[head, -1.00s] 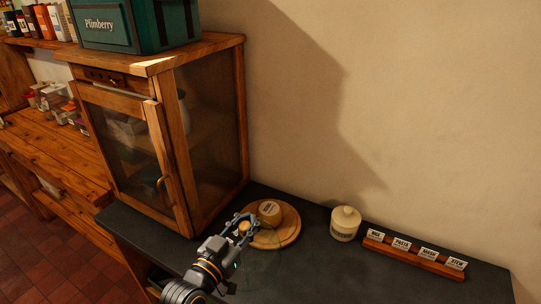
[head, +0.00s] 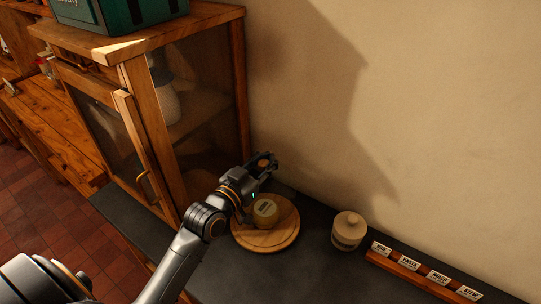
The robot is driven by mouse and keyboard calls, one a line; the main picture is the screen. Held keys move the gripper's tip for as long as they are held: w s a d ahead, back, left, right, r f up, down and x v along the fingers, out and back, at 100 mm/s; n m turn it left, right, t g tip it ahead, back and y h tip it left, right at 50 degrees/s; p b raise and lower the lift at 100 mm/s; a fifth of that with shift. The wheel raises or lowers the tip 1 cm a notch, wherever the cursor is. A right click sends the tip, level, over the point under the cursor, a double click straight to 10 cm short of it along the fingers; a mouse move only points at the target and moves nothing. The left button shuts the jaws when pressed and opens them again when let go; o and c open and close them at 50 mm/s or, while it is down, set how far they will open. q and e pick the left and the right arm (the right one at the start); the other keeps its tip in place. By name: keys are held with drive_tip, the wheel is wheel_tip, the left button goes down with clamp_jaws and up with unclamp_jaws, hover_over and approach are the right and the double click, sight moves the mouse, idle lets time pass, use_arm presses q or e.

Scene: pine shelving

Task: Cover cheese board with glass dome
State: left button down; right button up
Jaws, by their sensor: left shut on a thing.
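The cheese board (head: 262,240) is a round wooden board on the dark counter. A pale cheese (head: 265,210) with a label sits on it. My left gripper (head: 263,165) is over the back edge of the board, beyond the cheese in the picture. It is shut on the brown knob of the glass dome (head: 265,162). The dome's clear glass hardly shows, so I cannot tell where its rim is or whether it touches the board. My forearm crosses in front of the board's left side. My right gripper is not in view.
A wooden cabinet (head: 190,130) with glazed sides stands close on the left. A cream lidded jar (head: 348,230) stands right of the board. A wooden rack (head: 420,275) with several label cards is farther right. The counter (head: 315,270) in front is clear.

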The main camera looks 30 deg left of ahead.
use_arm(q)
drive_tip(key=shift+s+r, duration=0.25)
drive_tip(key=shift+s, duration=0.1)
drive_tip(key=shift+w, duration=0.15)
drive_tip(key=shift+w+f, duration=0.2)
drive_tip(key=shift+f, duration=0.05)
wheel_tip(320, 180, down, 3)
drive_tip(key=shift+r+b, duration=0.2)
drive_tip(key=shift+b, duration=0.55)
drive_tip(key=shift+f+b, duration=0.5)
drive_tip(key=shift+f, duration=0.3)
drive_tip(key=shift+f+b, duration=0.95)
drive_tip(key=shift+f, duration=0.55)
drive_tip(key=shift+f+b, duration=0.4)
drive_tip(key=shift+f, duration=0.45)
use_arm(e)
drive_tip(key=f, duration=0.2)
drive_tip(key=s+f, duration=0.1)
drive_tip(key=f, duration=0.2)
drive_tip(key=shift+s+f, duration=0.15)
